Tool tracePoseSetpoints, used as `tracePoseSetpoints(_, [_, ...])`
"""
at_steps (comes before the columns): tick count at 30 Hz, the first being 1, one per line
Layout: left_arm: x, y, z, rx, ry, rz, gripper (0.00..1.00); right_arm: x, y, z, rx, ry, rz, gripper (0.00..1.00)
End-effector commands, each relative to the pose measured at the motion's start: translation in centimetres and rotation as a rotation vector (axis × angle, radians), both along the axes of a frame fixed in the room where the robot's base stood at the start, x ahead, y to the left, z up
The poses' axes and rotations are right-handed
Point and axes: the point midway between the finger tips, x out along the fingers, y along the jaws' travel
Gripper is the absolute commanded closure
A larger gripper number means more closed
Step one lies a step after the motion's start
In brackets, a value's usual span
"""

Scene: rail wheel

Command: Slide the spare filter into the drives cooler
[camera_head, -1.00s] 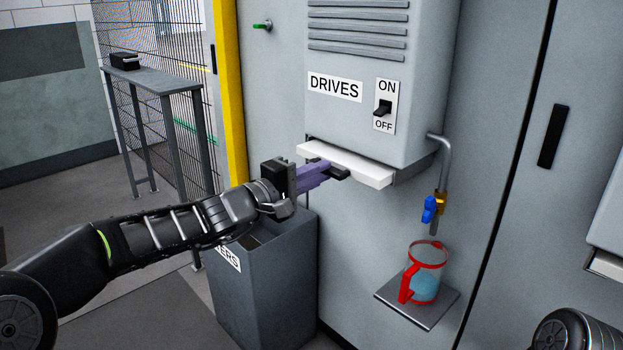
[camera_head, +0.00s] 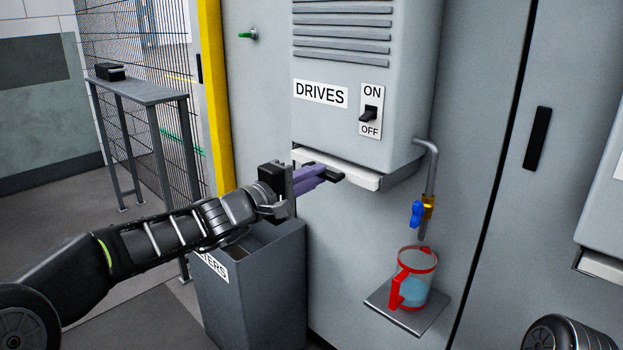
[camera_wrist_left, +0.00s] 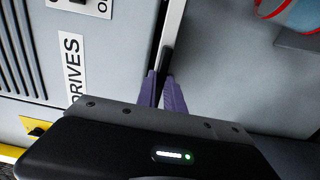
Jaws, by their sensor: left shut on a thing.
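The drives cooler (camera_head: 370,60) is a grey wall unit with a DRIVES label and an ON/OFF switch (camera_head: 370,115). The spare filter (camera_head: 362,180) is a pale slab at the cooler's underside, mostly inside, with its front edge sticking out. My left gripper (camera_head: 325,176) has purple fingers and is shut on the filter's dark handle at its front. In the left wrist view the filter's edge (camera_wrist_left: 174,28) is a pale strip beyond the fingers (camera_wrist_left: 163,88). How deep the filter sits inside is hidden. My right gripper is not in view.
A grey FILTERS bin (camera_head: 255,285) stands below my left wrist. A pipe with a blue-handled valve (camera_head: 417,213) hangs over a red-rimmed jug (camera_head: 414,280) on a small shelf (camera_head: 405,315). A narrow table (camera_head: 140,92) stands at the left by a mesh fence.

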Motion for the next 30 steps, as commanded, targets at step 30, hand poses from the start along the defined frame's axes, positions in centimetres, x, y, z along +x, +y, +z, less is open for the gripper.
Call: tracePoseSetpoints(30, [1.3, -1.2, 0.1, 0.0, -0.002, -0.001, 1.0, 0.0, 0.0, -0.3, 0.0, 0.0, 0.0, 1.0])
